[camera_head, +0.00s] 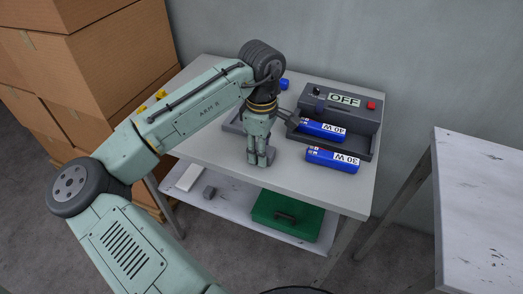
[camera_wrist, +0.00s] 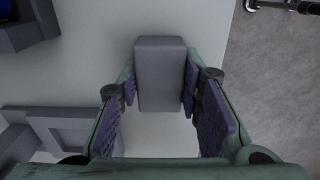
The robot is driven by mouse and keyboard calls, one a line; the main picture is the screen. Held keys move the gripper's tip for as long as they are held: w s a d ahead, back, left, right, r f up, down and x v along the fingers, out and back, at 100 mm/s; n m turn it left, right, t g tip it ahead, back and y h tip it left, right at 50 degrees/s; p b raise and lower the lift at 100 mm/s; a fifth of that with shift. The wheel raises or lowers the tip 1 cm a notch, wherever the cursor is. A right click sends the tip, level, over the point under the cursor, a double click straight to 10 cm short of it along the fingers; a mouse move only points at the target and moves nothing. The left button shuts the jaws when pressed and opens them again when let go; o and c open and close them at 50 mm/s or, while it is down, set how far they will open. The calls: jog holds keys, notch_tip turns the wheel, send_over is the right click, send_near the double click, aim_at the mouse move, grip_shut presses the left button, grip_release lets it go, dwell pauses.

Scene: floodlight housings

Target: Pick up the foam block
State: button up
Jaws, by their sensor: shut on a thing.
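The foam block, a plain grey block (camera_wrist: 160,65), sits between the purple pads of my gripper (camera_wrist: 160,88) in the wrist view. The pads press on its two sides, and its far end sticks out past the fingertips. In the head view my gripper (camera_head: 261,158) points down over the front part of the grey table (camera_head: 225,150). The block is mostly hidden by the fingers there. I cannot tell whether the block touches the table top.
A dark housing (camera_head: 340,98) marked OFF stands at the back right, with a blue 40 W pack (camera_head: 321,129) in it. A blue 30 W pack (camera_head: 331,157) lies in front. Cartons (camera_head: 95,60) stand left.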

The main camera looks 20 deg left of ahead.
jog(key=shift+r, duration=0.55)
notch_tip(320, 180, up, 2)
jog(key=shift+w+r+b, duration=0.1)
jog(key=shift+r+b, duration=0.05)
jog(key=shift+b, duration=0.4)
jog(key=s+a+r+b, duration=0.1)
jog(key=s+b, duration=0.1)
jog(key=s, duration=1.4)
jog(key=shift+a+r+b, duration=0.25)
jog(key=shift+b, duration=0.05)
jog(key=shift+s, duration=0.15)
